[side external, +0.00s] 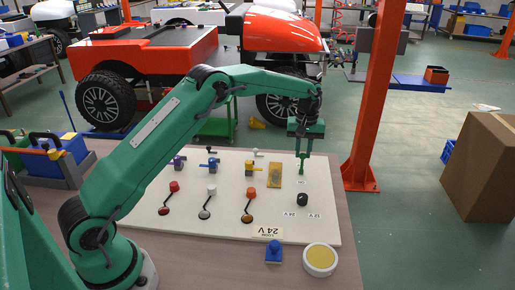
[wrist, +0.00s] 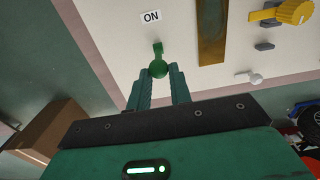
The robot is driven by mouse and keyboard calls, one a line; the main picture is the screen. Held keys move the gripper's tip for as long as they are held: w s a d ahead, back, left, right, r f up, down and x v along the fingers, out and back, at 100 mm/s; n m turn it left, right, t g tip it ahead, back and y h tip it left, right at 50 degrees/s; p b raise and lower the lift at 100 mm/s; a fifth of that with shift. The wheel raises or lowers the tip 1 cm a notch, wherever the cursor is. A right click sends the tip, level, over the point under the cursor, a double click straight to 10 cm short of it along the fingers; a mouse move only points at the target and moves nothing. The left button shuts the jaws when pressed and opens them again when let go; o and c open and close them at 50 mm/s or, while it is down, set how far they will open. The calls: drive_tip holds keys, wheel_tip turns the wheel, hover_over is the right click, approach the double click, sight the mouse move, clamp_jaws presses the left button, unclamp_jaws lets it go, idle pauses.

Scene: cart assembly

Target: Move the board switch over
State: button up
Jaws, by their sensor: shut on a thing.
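The white board (side external: 240,222) lies on the table and carries the green board switch (side external: 302,170) near its far right corner, next to an "ON" label. In the wrist view the switch (wrist: 158,68) shows a round green knob with a small green tab beyond it, toward the "ON" label (wrist: 151,16). My gripper (side external: 302,156) reaches down over the switch from above. In the wrist view my gripper (wrist: 158,76) has its two fingers closed around the round knob. The switch's base is partly hidden by the fingers.
A brass plate (side external: 275,175) and a yellow-handled valve (side external: 250,168) sit left of the switch. A black knob (side external: 302,199) is just in front. A blue stamp-like piece (side external: 274,253) and round tub (side external: 319,260) stand off the board.

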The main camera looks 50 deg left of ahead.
drive_tip(key=shift+w+a, duration=0.15)
drive_tip(key=shift+w, duration=0.05)
drive_tip(key=shift+w+a+f, duration=0.1)
drive_tip(key=shift+w+a, duration=0.4)
drive_tip(key=shift+a, duration=0.05)
drive_tip(key=shift+w+a+f, duration=0.25)
drive_tip(key=shift+w+a, duration=0.05)
drive_tip(key=shift+w, duration=0.05)
clamp_jaws()
drive_tip(key=shift+c, duration=0.5)
unclamp_jaws()
drive_tip(key=o, duration=0.4)
drive_tip(key=shift+o, duration=0.2)
drive_tip(key=shift+r, duration=0.15)
